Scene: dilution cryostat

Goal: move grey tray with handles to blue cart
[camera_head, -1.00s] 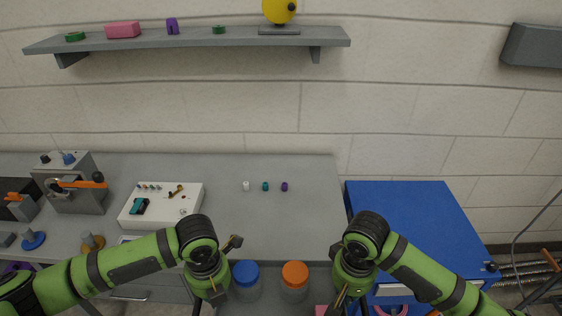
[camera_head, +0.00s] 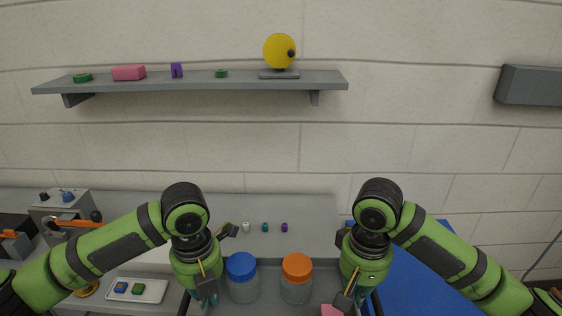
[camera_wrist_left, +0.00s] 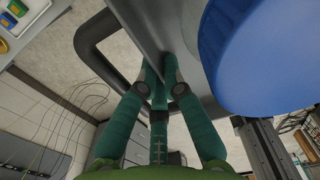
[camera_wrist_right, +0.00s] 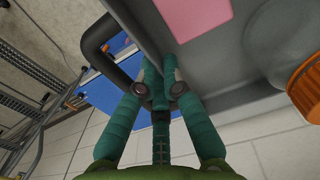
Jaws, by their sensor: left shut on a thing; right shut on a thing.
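The grey tray (camera_head: 270,306) is at the bottom of the head view, between my arms. It carries a jar with a blue lid (camera_head: 241,267), a jar with an orange lid (camera_head: 297,267) and a pink thing (camera_head: 330,311). My left gripper (camera_head: 205,296) is shut on the tray's left handle (camera_wrist_left: 88,38). My right gripper (camera_head: 354,299) is shut on the right handle (camera_wrist_right: 93,42). The blue cart (camera_head: 408,278) is at the lower right, partly hidden by my right arm. It also shows beyond the right handle in the right wrist view (camera_wrist_right: 108,100).
A grey counter (camera_head: 310,210) runs behind the tray, with small coloured pieces and a white tray (camera_head: 137,290) on it. A machine with an orange lever (camera_head: 65,212) stands at left. A wall shelf (camera_head: 190,82) hangs above. Wire racks (camera_wrist_right: 40,110) show beyond the cart.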

